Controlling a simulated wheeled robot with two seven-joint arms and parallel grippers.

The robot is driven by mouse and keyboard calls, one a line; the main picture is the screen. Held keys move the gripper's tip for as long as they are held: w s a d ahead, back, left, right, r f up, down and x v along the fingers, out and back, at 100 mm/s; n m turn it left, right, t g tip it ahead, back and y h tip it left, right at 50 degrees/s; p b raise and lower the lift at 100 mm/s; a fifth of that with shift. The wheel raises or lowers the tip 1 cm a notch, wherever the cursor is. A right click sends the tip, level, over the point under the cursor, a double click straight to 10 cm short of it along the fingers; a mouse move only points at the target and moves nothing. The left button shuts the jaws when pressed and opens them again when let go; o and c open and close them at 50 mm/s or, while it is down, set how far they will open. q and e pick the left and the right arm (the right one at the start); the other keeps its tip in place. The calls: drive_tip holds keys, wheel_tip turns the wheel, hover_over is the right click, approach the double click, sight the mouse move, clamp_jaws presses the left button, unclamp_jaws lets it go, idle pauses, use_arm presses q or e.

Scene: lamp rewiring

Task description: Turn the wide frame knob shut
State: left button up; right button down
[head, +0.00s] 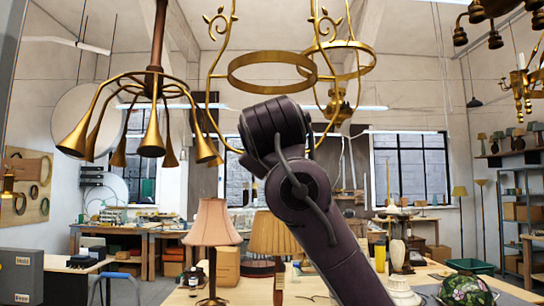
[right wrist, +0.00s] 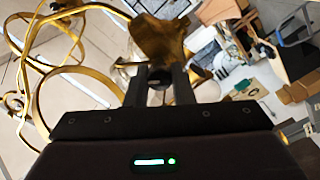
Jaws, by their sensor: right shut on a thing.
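The wide brass frame, a hanging hoop with scrolled arms (head: 272,88), is at the top middle of the head view. Its curved brass bars also seem to show at the left of the right wrist view (right wrist: 40,98). My right arm reaches up in front of the frame in the head view and hides its lower middle. My right gripper (right wrist: 160,88) points up with its two dark fingers close together, shut on a small piece that looks like the frame knob, mostly hidden between the fingers. A broad brass piece (right wrist: 160,38) is just beyond the fingertips. My left gripper is not in view.
A brass lamp with several trumpet arms (head: 152,85) hangs at the left. A pink-shaded lamp (head: 212,225) and a pleated lamp (head: 276,235) stand below on the table. A patterned dome shade (head: 466,291) is at the lower right. Shelves line the right wall.

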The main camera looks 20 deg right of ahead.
drive_tip(key=n, duration=0.3)
drive_tip(key=shift+f+n, duration=0.1)
drive_tip(key=shift+n, duration=2.1)
drive_tip(key=c, duration=1.3)
unclamp_jaws()
drive_tip(key=shift+o, duration=0.2)
